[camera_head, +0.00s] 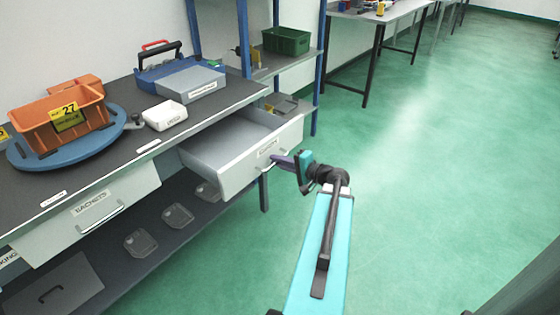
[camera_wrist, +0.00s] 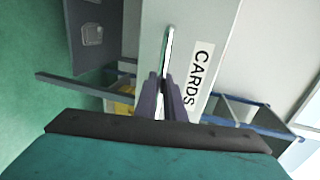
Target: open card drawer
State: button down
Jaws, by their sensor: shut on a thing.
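The card drawer (camera_head: 229,172) is the right one of two drawers under the workbench, and it stands pulled well out, showing its grey inside. Its white front carries a label, which reads CARDS in the wrist view (camera_wrist: 198,78). My gripper (camera_head: 276,164) is at the drawer front, shut on the thin metal handle (camera_wrist: 167,50). In the wrist view the two purple fingers of my gripper (camera_wrist: 168,92) close around the lower end of the handle. The inside of the drawer looks empty where it shows.
The left drawer (camera_head: 95,210) is shut or nearly so. On the workbench (camera_head: 110,170) are an orange bin (camera_head: 35,119) on a blue disc, a white tray (camera_head: 166,115) and a grey box (camera_head: 190,84). Open green floor (camera_head: 420,190) lies to the right.

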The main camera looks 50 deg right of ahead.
jog(key=c, duration=2.1)
grip_release()
jog(key=shift+a, duration=0.1)
jog(key=shift+s, duration=0.1)
jog(key=shift+p+v, duration=1.95)
jog(key=shift+v, duration=4.9)
